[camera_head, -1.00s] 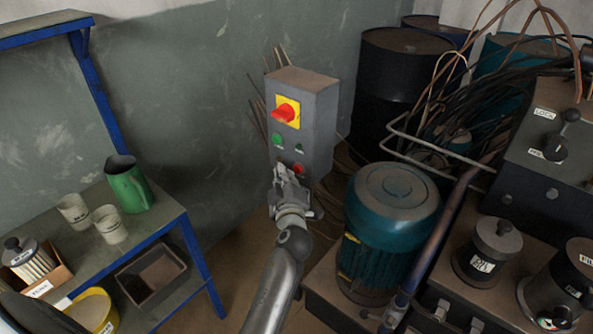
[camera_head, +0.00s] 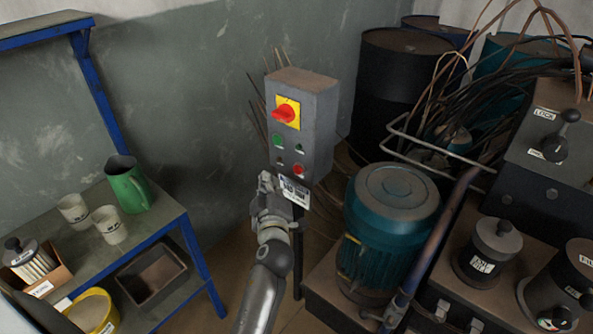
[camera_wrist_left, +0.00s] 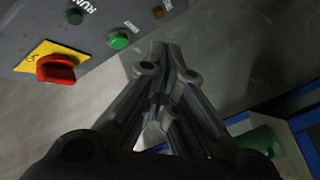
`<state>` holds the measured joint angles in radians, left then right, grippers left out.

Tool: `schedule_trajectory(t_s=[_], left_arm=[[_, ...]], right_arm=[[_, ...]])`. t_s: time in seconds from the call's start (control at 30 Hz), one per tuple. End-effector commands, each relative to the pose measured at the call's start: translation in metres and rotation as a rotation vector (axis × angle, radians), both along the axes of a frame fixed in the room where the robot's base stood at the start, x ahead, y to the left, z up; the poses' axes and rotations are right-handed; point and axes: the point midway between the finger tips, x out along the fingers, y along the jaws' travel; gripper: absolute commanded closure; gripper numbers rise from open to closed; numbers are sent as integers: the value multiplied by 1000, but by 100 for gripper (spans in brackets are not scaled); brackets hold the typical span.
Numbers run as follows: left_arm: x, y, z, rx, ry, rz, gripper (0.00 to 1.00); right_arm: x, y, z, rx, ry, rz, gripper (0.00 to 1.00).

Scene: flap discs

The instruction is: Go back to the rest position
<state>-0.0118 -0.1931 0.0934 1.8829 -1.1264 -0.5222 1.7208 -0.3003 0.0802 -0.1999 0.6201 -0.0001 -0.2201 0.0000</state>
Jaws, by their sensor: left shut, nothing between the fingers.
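My left gripper (camera_head: 268,184) is in the middle of the head view, just below and left of the grey control box (camera_head: 318,120). It is shut and empty. In the left wrist view its fingers (camera_wrist_left: 165,52) are closed together, with the box's red switch on a yellow plate (camera_wrist_left: 57,67) and a green button (camera_wrist_left: 118,39) at upper left. In the head view the box shows the red rotary switch (camera_head: 286,112), a green button (camera_head: 278,141) and a red button (camera_head: 298,170). A white label hangs below the box. My right gripper is not in view.
A blue-framed bench (camera_head: 172,212) at left bears a green jug (camera_head: 128,186) and two pale cups. A teal motor (camera_head: 390,215) stands right of my arm, with dark machinery (camera_head: 535,160) beyond. Dark drums (camera_head: 385,95) and cables stand behind. Bare wall lies left of the box.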

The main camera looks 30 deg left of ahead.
Motion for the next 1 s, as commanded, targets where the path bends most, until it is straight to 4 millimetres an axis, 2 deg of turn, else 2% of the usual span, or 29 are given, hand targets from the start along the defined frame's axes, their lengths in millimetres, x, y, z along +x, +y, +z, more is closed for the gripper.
schedule_trajectory(t_s=[0.03, 0.47, 0.57, 0.7, 1.0], left_arm=[[-3, -11, -9, -28, 14, -6, 100], [-2, -11, -10, -28, 14, -6, 100], [1, -12, -10, -28, 14, -7, 100], [16, -14, -8, -28, 10, -6, 100], [17, -13, -2, -25, 13, -2, 100]], right_arm=[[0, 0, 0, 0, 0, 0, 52], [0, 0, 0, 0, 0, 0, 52], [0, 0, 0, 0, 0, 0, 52], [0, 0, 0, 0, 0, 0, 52], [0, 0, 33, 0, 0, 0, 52]])
